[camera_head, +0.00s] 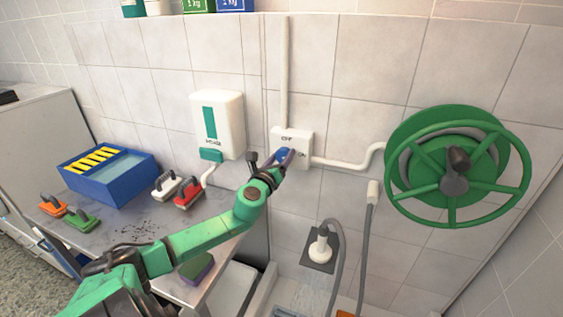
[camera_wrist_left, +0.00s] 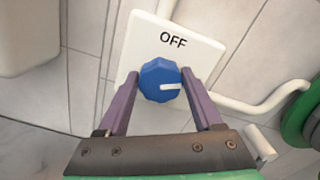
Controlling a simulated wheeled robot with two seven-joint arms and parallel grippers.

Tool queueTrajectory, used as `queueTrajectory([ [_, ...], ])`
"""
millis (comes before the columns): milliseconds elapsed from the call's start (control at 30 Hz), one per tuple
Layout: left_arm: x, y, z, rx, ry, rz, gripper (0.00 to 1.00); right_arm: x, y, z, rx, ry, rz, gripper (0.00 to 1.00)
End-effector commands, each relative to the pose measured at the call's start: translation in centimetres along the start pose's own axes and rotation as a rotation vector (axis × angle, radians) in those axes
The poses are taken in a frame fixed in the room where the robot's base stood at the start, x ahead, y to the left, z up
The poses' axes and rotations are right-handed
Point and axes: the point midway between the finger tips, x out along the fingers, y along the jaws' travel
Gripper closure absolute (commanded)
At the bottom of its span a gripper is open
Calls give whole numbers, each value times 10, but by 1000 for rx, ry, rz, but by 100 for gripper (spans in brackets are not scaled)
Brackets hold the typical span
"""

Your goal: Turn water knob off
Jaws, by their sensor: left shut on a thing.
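The blue water knob (camera_wrist_left: 160,82) sits on a white wall plate (camera_wrist_left: 193,42) with OFF printed above the knob. The knob's white mark points to the right, away from OFF. In the head view the plate (camera_head: 292,136) is on the tiled wall, with the blue knob (camera_head: 283,153) partly hidden by my gripper. My left gripper (camera_wrist_left: 160,76) is shut on the knob, one purple finger on each side. In the head view my left gripper (camera_head: 287,157) reaches the plate from below left. My right gripper is in neither view.
A green hose reel (camera_head: 440,190) is at right. A white shower head (camera_head: 319,248) is on the wall below the plate, with pale streaks under it. A soap dispenser (camera_head: 230,118) hangs left of the knob. A blue bin (camera_head: 105,190) and several brushes are on the counter.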

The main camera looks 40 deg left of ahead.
Motion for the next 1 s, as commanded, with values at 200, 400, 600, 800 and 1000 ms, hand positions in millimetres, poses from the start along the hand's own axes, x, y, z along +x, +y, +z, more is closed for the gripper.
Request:
queueTrajectory([
  [200, 0, 2, -2, -207, 0, 1, 88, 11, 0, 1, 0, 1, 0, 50],
  [400, 0, 3, -2, -398, -1, 0, 88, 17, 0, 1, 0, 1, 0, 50],
  [600, 0, 4, -2, -588, 0, 1, 88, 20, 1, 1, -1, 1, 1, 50],
  [800, 0, 4, -2, -775, 0, 0, 88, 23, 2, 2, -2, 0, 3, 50],
  [1000, 0, 5, -2, -939, -1, 1, 89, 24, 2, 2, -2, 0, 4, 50],
])
